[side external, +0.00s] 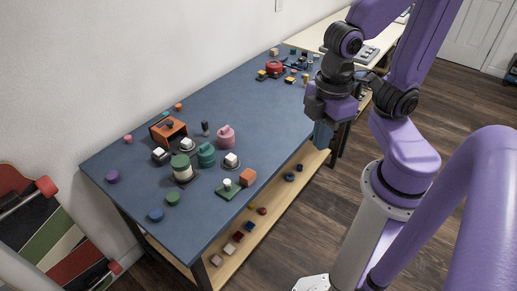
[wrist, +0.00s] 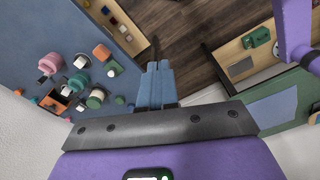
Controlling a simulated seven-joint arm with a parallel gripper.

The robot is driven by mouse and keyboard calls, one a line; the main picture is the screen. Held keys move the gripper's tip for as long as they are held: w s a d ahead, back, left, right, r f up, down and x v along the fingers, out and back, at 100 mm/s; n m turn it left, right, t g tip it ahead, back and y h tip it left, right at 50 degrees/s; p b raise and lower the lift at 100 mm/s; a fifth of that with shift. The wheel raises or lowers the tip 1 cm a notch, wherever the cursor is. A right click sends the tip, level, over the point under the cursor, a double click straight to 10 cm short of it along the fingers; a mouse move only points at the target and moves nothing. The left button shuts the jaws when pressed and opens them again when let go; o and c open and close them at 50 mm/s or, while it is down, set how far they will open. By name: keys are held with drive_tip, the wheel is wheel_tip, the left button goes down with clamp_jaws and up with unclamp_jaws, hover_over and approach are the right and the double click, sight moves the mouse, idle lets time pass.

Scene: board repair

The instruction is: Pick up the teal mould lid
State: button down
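A teal rounded mould with a knobbed top (side external: 206,154) stands on the blue table, between a pink knobbed piece and a green-topped white jar. I take its top as the teal lid; the seam is too small to make out. It also shows in the wrist view (wrist: 77,82), left of my gripper. My gripper (side external: 323,139) hangs off the table's right edge, well away from the mould and pointing down. In the wrist view its blue fingers (wrist: 157,66) lie together with nothing visible between them.
The pink piece (side external: 226,138), the green-topped jar (side external: 182,171) and a white block on a dark disc (side external: 231,161) crowd the mould. An orange holder (side external: 168,131) stands behind. An orange cube (side external: 247,177) sits near the front edge. The table's middle right is clear.

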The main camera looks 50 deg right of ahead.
drive_tip(key=c, duration=1.5)
unclamp_jaws()
drive_tip(key=shift+s+d, duration=0.3)
drive_tip(key=shift+s, duration=0.15)
drive_tip(key=o, duration=0.5)
drive_tip(key=shift+s+d, duration=0.1)
drive_tip(key=shift+s, duration=0.05)
drive_tip(key=o, duration=0.9)
drive_tip(key=shift+f, duration=0.1)
drive_tip(key=shift+c, duration=0.2)
